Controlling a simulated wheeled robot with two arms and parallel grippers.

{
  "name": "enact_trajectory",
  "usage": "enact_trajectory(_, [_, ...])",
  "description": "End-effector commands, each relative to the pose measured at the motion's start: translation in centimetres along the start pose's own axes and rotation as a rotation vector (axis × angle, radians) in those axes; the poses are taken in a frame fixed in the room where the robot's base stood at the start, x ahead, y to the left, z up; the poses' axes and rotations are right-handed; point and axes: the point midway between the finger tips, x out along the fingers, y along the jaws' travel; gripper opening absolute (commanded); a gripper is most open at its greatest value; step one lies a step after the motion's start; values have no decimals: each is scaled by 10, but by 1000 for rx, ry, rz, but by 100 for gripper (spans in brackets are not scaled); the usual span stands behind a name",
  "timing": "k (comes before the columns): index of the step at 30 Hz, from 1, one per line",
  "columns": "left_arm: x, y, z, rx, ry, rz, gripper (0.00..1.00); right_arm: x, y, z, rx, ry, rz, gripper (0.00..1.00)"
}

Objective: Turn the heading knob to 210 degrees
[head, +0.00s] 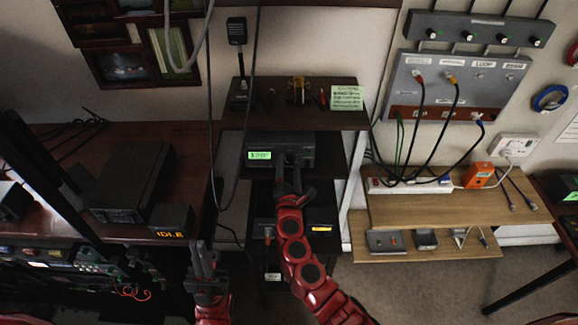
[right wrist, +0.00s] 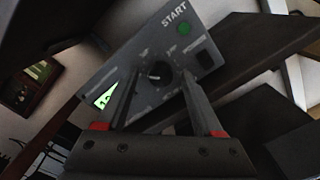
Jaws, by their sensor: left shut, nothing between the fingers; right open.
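The grey tuner box (head: 262,141) with a lit green display (head: 260,155) sits on the middle shelf in the head view. In the right wrist view its panel (right wrist: 140,45) is tilted and carries a dark round knob (right wrist: 158,73), with the green display (right wrist: 103,98) partly hidden by a finger. My right gripper (head: 294,162) is open in front of the box. In the right wrist view its fingers (right wrist: 162,78) stand either side of the knob; I cannot tell whether they touch it. The display reading is too small to tell. My left gripper (head: 204,252) is shut and empty, lower left of the box.
The panel has a green button (right wrist: 185,29) marked START. A green note (head: 347,97) and a handset (head: 237,32) are above the box. Dark cables hang just left of it. A cabled patch panel (head: 455,82) is at right.

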Motion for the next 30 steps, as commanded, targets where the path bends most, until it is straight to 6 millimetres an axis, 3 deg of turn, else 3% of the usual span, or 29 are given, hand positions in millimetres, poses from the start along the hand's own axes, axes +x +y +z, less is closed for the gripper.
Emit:
enact_trajectory(5, [0,0,0,0,0,0,0,0,0,0,-1,0,-1,68])
enact_trajectory(6, [0,0,0,0,0,0,0,0,0,0,-1,0,-1,65])
enact_trajectory(17, [0,0,0,0,0,0,0,0,-1,0,-1,0,-1,0])
enact_trajectory(30, [-9,0,2,0,0,0,0,0,-3,-2,54,-1,-1,0])
